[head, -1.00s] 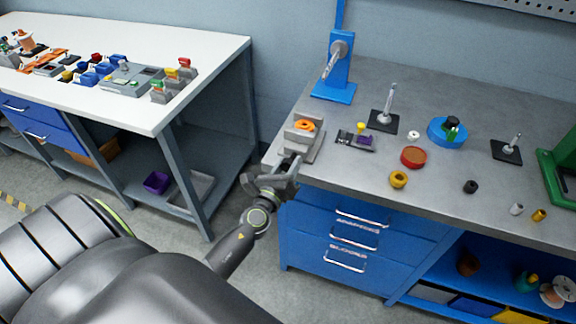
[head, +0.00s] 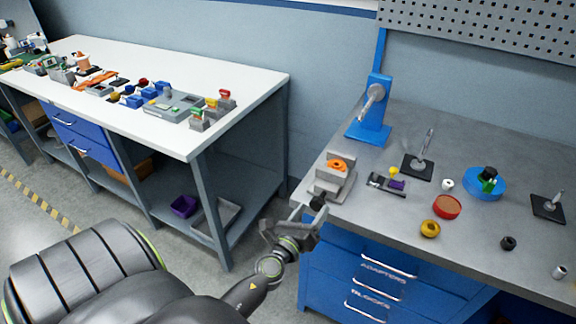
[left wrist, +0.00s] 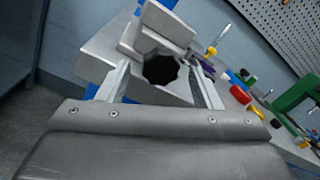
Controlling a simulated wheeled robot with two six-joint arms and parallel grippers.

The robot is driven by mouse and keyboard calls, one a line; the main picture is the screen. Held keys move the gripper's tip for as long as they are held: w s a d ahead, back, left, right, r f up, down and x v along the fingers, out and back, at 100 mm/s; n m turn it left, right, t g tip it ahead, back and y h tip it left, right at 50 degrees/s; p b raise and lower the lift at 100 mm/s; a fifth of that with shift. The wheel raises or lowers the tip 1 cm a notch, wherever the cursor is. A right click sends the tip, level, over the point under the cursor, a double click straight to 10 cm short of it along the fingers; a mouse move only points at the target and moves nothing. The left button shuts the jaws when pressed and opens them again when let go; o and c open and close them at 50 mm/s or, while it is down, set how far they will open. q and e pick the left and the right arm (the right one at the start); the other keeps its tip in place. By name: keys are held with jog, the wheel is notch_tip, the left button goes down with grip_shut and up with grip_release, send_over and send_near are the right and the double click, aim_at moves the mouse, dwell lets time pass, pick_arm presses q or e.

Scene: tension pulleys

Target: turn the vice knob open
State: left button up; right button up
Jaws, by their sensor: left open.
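The grey vice (head: 334,180) sits at the left front corner of the grey workbench, with an orange ring-shaped part (head: 338,165) in its jaws. Its black knob (head: 318,200) faces the front edge of the bench. My left gripper (head: 306,212) is at that corner, close in front of the knob. In the left wrist view the black lobed knob (left wrist: 161,67) shows between my two open fingers (left wrist: 165,85). I cannot tell whether a finger touches it. The vice body (left wrist: 160,25) shows behind the knob. My right gripper is not in view.
A blue arbor press (head: 370,120) stands behind the vice. A small grey fixture with a purple part (head: 388,184), a red round container (head: 446,207) and a yellow ring (head: 430,229) lie to its right. A white table (head: 150,60) stands to the left, across a gap.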

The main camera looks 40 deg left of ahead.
pick_arm(q)
jog(key=s+d+b, duration=0.2)
jog(key=s+b, duration=0.3)
jog(key=s, duration=0.8)
jog(key=shift+s+d+f, duration=0.25)
jog(key=shift+s, duration=0.1)
